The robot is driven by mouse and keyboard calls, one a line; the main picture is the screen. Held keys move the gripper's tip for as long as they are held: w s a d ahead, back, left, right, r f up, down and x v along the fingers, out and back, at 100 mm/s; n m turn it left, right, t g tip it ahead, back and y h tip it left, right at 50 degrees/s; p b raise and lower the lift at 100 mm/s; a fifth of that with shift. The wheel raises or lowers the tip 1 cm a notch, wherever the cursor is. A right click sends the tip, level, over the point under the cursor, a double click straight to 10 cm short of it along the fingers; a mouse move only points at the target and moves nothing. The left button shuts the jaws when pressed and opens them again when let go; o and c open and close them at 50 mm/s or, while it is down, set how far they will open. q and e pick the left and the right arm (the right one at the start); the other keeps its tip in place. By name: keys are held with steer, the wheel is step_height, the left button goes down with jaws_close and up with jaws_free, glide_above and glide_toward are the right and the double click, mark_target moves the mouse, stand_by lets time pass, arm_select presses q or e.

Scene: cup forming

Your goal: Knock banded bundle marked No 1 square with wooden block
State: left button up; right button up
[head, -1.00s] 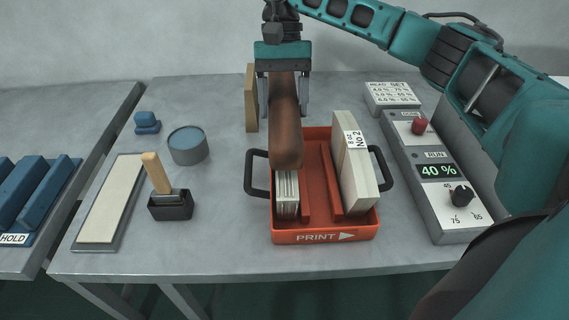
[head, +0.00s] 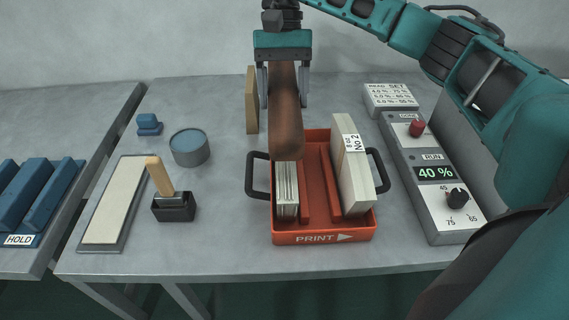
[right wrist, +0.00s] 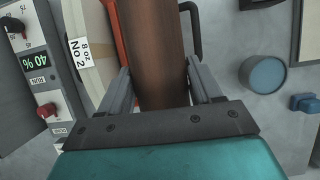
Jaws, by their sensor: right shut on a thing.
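A brown wooden block (head: 285,125) is held in my right gripper (head: 284,100), which is shut on it. The block also fills the middle of the right wrist view (right wrist: 152,50), between the two fingers. Its near end is over the left compartment of the red tray (head: 322,238). A pale, layered bundle (head: 287,190) stands in that compartment, partly hidden by the block. No mark shows on it, and I cannot tell whether the block touches it. A bundle labelled No 2 (head: 352,180) stands slightly tilted in the right compartment. My left gripper is out of view.
A tan board (head: 252,100) stands behind the tray. To the left are a round blue-topped tin (head: 189,147), a wooden-handled stamp in a black holder (head: 173,205), and a pale pad (head: 115,205). A control panel (head: 435,180) reading 40 % is on the right.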

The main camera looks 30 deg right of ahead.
step_height(320, 180, down, 4)
steer(key=b, duration=0.3)
steer(key=shift+r+p, duration=1.4)
steer(key=shift+r, duration=0.7)
steer(key=shift+r, duration=0.1)
step_height(320, 180, up, 3)
steer(key=shift+f+p, duration=0.15)
steer(key=shift+p, duration=0.9)
step_height(320, 180, up, 2)
steer(key=shift+r+p, duration=0.15)
steer(key=shift+p, duration=0.95)
